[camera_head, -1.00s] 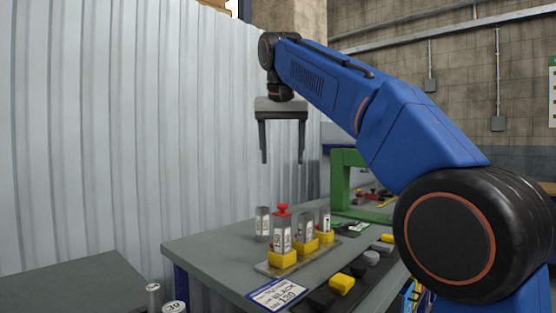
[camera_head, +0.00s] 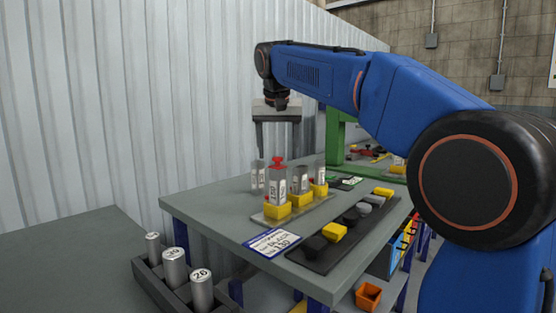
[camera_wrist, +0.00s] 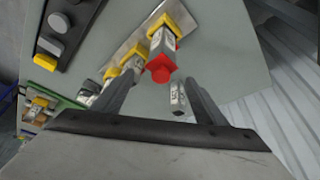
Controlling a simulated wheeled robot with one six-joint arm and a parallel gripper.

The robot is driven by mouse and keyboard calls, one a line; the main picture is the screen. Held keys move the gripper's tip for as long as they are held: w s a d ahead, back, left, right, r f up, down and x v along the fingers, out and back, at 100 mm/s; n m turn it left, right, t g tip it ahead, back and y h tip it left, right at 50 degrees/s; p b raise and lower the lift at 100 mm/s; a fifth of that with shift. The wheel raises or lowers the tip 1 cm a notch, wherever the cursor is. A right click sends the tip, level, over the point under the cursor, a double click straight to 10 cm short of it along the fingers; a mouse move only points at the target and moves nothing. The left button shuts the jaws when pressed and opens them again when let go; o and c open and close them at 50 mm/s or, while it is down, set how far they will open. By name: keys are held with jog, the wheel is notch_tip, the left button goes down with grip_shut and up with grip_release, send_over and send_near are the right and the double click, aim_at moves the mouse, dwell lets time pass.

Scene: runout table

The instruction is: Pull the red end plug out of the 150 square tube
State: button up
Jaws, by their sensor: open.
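The red end plug (camera_head: 277,163) sits on top of an upright grey square tube (camera_head: 276,185), which stands in a yellow holder (camera_head: 278,209) on a plate on the table. I cannot read the tube's label clearly. My gripper (camera_head: 277,150) is open and empty above and behind the tubes; its lower finger parts are partly hidden in the head view. In the wrist view, the red plug (camera_wrist: 161,68) lies beyond my gripper (camera_wrist: 155,90), between the lines of its two fingers, apart from them.
Other square tubes (camera_head: 301,178) stand close beside it, some in yellow holders. A dark strip with yellow and grey blocks (camera_head: 334,231) and a label card (camera_head: 273,242) lie in front. A green frame (camera_head: 336,140) stands behind, and a corrugated wall (camera_head: 120,110) rises at left.

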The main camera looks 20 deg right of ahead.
aim_at(278, 159)
jog(key=shift+x, duration=1.8)
jog(key=c, duration=1.3)
jog(key=shift+c, duration=0.2)
jog(key=shift+r, duration=0.25)
jog(key=shift+r, duration=0.35)
jog(key=shift+c, duration=0.2)
jog(key=shift+r, duration=0.2)
jog(key=shift+r, duration=0.3)
jog(key=shift+c, duration=0.3)
jog(key=shift+r, duration=1.45)
jog(key=shift+c, duration=0.2)
